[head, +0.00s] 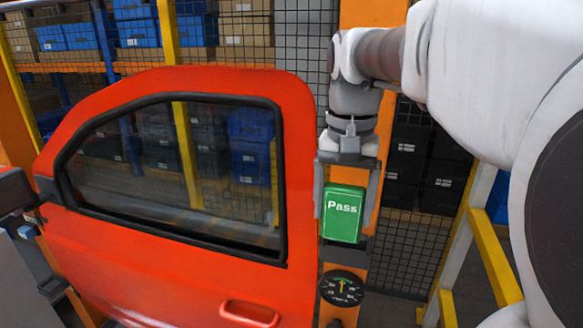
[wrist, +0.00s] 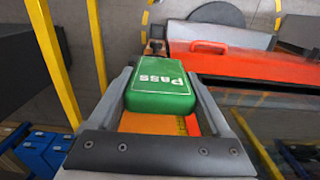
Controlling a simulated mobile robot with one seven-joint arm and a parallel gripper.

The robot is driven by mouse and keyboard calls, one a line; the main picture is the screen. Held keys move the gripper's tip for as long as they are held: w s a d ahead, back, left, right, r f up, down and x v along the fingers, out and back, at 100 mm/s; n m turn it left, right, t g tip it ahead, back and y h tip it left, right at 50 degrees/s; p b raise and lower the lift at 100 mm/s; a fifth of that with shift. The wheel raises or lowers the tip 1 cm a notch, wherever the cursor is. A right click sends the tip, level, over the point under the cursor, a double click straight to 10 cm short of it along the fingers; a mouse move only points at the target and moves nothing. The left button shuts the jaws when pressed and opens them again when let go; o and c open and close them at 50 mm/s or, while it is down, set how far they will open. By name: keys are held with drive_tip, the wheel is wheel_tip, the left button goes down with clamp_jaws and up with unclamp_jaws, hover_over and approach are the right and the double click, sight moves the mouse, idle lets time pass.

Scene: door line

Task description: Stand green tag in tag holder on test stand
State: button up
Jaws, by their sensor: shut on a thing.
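The green tag (head: 343,213), marked "Pass", is upright between the fingers of my gripper (head: 345,200). In the wrist view my gripper (wrist: 162,88) is shut on the sides of the tag (wrist: 160,85). The orange test stand (head: 355,265) rises behind and below the tag, with a round black gauge (head: 342,288) on it. A dark grey piece (head: 354,246), perhaps the tag holder, shows just below the tag. I cannot tell whether the tag touches it.
A red car door (head: 180,270) with a window stands close to the left of my gripper. A mesh fence (head: 395,250) and shelves with blue bins (head: 138,32) are behind. Yellow rails (head: 490,255) stand at the right.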

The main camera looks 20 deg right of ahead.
sight(349, 225)
drive_tip(key=shift+w+d+f, duration=0.5)
drive_tip(key=shift+d+f, duration=0.05)
drive_tip(key=shift+f, duration=0.55)
drive_tip(key=shift+w+d+f, duration=0.5)
drive_tip(key=shift+d+f, duration=0.05)
drive_tip(key=shift+f, duration=0.6)
drive_tip(key=shift+w+d+f, duration=0.5)
drive_tip(key=shift+d+f, duration=0.05)
drive_tip(key=shift+f, duration=0.55)
drive_tip(key=shift+f, duration=0.2)
drive_tip(key=o, duration=1.4)
drive_tip(key=shift+r, duration=0.15)
